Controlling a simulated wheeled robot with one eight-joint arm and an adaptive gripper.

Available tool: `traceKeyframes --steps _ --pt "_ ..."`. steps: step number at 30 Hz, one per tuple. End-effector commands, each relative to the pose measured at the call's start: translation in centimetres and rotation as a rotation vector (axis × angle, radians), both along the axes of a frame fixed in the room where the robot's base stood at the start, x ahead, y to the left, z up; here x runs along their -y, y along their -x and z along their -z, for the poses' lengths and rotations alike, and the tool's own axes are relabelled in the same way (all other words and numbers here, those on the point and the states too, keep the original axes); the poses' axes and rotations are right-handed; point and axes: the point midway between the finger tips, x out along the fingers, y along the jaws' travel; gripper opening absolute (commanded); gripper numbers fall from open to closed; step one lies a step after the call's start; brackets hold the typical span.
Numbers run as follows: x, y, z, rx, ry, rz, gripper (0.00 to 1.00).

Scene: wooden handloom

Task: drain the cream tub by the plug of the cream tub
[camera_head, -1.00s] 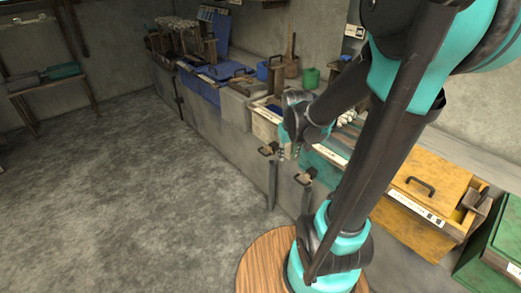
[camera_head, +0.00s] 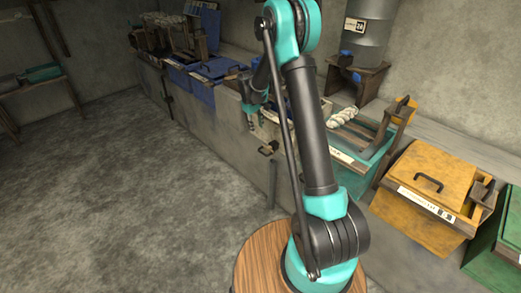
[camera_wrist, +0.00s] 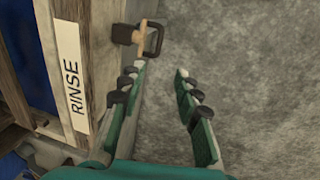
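The cream tub (camera_head: 271,131) stands in the row of tubs in the head view, partly hidden behind my arm. A dark plug handle (camera_head: 268,148) shows low on the front below it. In the wrist view, a plug with a black loop handle and pale wooden stem (camera_wrist: 152,40) sticks out from a wooden front labelled RINSE. I cannot tell for sure that this is the cream tub. My gripper (camera_wrist: 159,74) is open and empty, its fingers pointing toward this plug, with the handle just beyond the left fingertip. My gripper in the head view (camera_head: 252,112) is beside the row's front.
A teal tub (camera_head: 372,152) and a yellow tub (camera_head: 428,225) stand to the right, blue tubs (camera_head: 203,92) farther back left. A grey drum (camera_head: 362,35) stands on a wooden stand. The concrete floor (camera_head: 130,200) at left is clear.

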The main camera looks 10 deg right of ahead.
Motion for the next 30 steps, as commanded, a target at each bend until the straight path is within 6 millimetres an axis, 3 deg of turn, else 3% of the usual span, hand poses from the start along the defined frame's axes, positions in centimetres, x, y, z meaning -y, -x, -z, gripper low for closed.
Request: traceKeyframes --steps 8,30 --pt "0.1 -0.6 2.3 -0.004 0.004 -0.007 0.33" --pt "2.3 -2.2 15.6 -0.003 0.003 -0.007 0.33"
